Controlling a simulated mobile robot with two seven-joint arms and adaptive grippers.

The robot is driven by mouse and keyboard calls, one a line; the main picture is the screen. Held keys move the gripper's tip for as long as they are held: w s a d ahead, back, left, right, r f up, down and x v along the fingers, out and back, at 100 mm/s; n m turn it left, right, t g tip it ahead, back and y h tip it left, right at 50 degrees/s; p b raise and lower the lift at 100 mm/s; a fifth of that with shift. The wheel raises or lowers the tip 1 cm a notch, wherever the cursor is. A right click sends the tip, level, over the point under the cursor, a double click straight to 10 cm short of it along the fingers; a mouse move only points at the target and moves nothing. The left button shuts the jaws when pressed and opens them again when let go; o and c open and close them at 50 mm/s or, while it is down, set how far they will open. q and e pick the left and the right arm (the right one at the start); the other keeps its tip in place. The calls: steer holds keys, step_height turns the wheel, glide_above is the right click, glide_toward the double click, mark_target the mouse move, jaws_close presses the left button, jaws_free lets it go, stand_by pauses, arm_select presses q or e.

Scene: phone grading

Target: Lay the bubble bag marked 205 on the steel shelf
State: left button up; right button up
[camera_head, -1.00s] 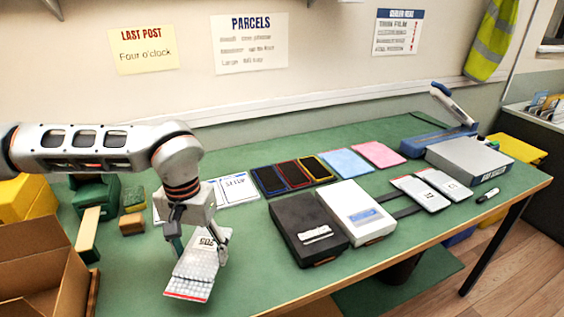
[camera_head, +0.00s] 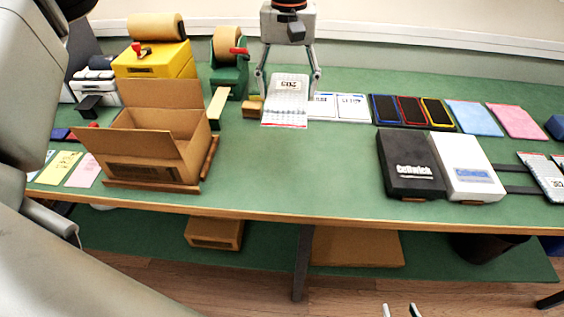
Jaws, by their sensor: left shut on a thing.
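The bubble bag (camera_head: 287,104) is a pale, clear-looking bubbled pouch with a dark printed mark near its top and a red line along its lower edge. The mark is too small to read surely now. My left gripper (camera_head: 288,78) is shut on the bag's upper part, with a finger at each side, and holds it over the back of the green table. I cannot tell if its lower edge touches the table. My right gripper (camera_head: 400,310) shows only its two fingertips at the bottom edge, set apart. I see no steel shelf in this view.
An open cardboard box (camera_head: 150,158) stands at left on the table (camera_head: 300,180). A black box (camera_head: 410,165) and a white box (camera_head: 468,165) lie at right. Phones (camera_head: 411,111) and white cards (camera_head: 351,107) lie behind. The table's middle front is clear.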

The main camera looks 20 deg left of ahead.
mark_target(286, 160)
arm_select(q)
step_height(286, 160, down, 20)
steer(key=shift+w+r+b, duration=0.1)
steer(key=shift+r+b, duration=0.05)
steer(key=shift+b, duration=0.2)
stand_by(0.4)
steer(key=o, duration=1.3)
steer(key=shift+f, duration=0.2)
steer(key=shift+o, duration=0.2)
steer(key=shift+r, duration=0.1)
